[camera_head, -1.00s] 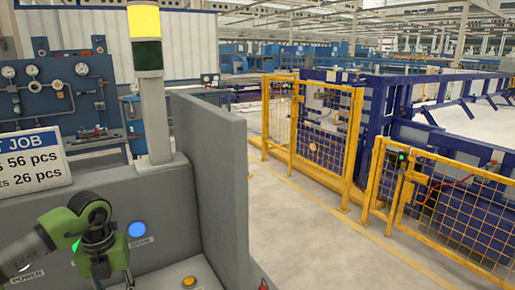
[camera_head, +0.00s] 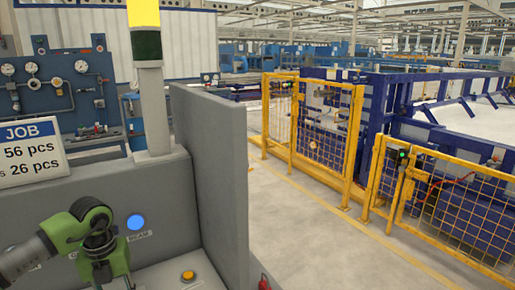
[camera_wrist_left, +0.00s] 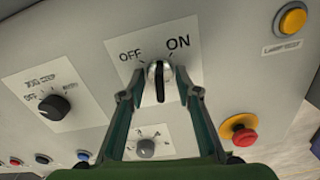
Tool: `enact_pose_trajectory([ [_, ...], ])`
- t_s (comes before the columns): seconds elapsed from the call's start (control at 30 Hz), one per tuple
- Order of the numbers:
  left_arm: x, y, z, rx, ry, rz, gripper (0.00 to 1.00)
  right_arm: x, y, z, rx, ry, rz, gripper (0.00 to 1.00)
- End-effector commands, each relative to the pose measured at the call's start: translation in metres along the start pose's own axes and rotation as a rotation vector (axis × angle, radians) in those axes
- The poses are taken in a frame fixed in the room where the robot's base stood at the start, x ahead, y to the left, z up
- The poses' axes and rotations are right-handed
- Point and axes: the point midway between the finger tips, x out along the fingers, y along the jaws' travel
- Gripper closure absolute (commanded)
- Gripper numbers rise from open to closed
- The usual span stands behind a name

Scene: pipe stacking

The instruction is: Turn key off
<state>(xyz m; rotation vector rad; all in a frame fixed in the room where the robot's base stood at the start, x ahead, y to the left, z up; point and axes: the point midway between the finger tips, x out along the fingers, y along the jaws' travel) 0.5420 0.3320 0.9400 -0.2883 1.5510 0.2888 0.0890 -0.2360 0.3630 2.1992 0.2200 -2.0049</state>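The key switch (camera_wrist_left: 159,82), with a silver top and a black handle, sits on a white plate marked OFF on the left and ON on the right in the left wrist view. Its handle stands roughly upright in the picture; I cannot tell which mark it is set to. My left gripper (camera_wrist_left: 160,97) is open, with one fingertip on each side of the key and a gap on both sides. In the head view my green left wrist is over the console at lower left, its fingers cut off by the bottom edge. My right gripper is in neither view.
The grey console (camera_head: 120,210) carries a lit blue button (camera_head: 136,222) and a yellow button (camera_head: 188,276). The wrist view shows a black selector (camera_wrist_left: 54,106), a grey knob (camera_wrist_left: 146,148) and a red emergency button (camera_wrist_left: 243,135) nearby. A tall grey panel (camera_head: 215,165) bounds the console's right side.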

Motion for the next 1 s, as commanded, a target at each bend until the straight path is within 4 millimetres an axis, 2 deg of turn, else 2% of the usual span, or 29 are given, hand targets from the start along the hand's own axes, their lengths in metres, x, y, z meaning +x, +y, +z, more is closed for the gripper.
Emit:
enact_pose_trajectory([
  [0.07,0.0000,-0.0001,-0.0001,0.000,0.000,0.000,0.69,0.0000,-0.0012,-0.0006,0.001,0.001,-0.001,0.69],
  [0.1,0.0000,-0.0001,-0.0001,0.000,0.000,0.000,0.75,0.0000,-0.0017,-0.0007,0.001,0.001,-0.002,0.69],
  [0.2,0.0000,-0.0001,-0.0001,0.000,0.000,0.000,1.00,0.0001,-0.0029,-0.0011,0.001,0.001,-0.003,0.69],
  [0.57,-0.0004,-0.0002,-0.0001,-0.009,0.000,0.000,1.00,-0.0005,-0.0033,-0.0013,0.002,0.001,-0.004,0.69],
  [0.83,-0.0011,-0.0002,-0.0004,-0.265,0.001,0.000,1.00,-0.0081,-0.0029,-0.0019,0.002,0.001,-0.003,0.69],
  [1.0,-0.0002,-0.0001,-0.0002,-0.303,0.001,0.000,1.00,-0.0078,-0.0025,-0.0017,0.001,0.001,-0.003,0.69],
])
